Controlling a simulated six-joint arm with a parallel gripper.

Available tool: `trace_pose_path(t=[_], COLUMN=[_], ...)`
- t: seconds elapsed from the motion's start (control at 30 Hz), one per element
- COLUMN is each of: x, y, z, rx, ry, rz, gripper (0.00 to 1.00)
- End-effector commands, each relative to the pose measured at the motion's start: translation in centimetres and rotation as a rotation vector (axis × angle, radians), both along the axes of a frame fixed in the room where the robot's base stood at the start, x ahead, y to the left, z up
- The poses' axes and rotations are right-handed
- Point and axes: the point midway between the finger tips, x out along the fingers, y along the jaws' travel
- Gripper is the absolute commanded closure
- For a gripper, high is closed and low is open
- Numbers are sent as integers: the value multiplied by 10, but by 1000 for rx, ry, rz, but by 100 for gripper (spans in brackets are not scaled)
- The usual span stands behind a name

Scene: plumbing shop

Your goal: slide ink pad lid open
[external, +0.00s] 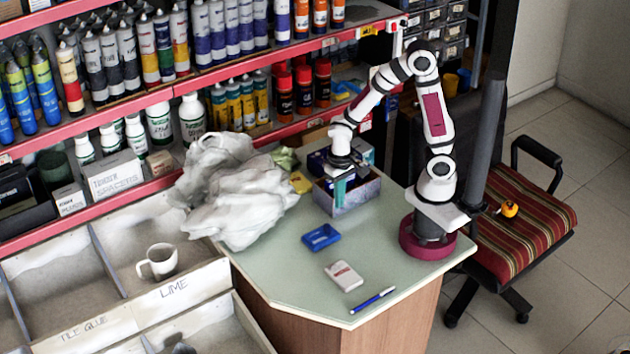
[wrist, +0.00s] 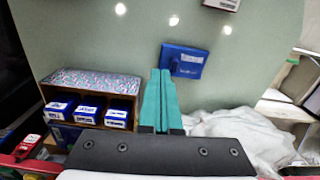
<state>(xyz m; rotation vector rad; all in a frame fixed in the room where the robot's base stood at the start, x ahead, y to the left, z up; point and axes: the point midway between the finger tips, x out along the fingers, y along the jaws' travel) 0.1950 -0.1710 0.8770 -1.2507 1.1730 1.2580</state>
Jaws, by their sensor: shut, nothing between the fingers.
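The blue ink pad (external: 321,237) lies flat on the pale green counter, in front of the open box. In the wrist view the ink pad (wrist: 187,60) shows pale lettering on its top, just beyond and right of my fingertips. I cannot make out a seam between its lid and base. My gripper (external: 340,200) points down with its teal fingers shut and empty. In the external view the fingers overlap the box, behind the ink pad.
A patterned box (external: 346,197) holding small blue cartons stands beside my fingers. A crumpled white cloth heap (external: 235,195) lies to its left. A white pack (external: 344,276) and a blue pen (external: 373,300) lie nearer the counter's front edge. Counter around the ink pad is clear.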

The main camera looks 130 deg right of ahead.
Motion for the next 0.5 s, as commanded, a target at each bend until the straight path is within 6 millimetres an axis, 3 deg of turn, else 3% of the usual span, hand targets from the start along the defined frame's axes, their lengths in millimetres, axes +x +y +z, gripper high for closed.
trace_pose_path(t=[0.1,0.27,0.5], x=[-5,-4,-5], y=[-15,-15,-13], z=[-11,-16,-57], rx=[-6,-5,-2], ry=[1,3,5], rz=[-69,-67,-64], gripper=[100,100,100])
